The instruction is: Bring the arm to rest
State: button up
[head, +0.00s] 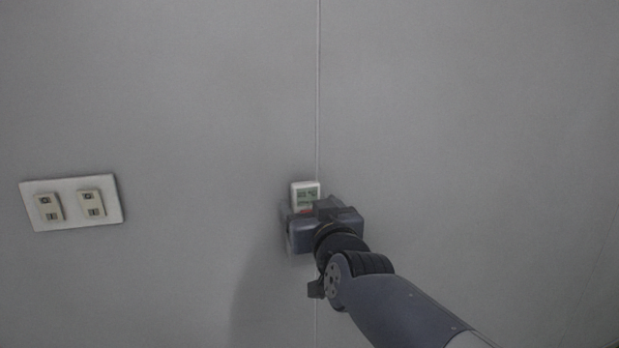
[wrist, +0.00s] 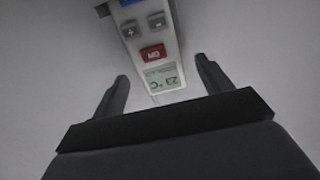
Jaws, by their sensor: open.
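My gripper (wrist: 161,85) is open in the wrist view, with its two dark fingers spread apart and nothing between them but the view of the wall device. In the head view my arm reaches from the lower right to this device (head: 304,188), at the middle of the wall. My gripper's body hides the device's lower part there. I cannot tell whether the fingers touch it.
A white wall plate (head: 72,203) with two switch-like units is on the wall at the left. A thin vertical seam (head: 318,90) runs down the grey wall (head: 480,120). The wall to the right of the arm is bare.

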jog(key=shift+w+a+r+p, duration=0.2)
jog(key=shift+w+r+p, duration=0.2)
jog(key=shift+w, duration=0.4)
jog(key=shift+s+r+p, duration=0.1)
jog(key=shift+r+p, duration=0.2)
jog(key=shift+r, duration=0.05)
jog(key=shift+f, duration=0.1)
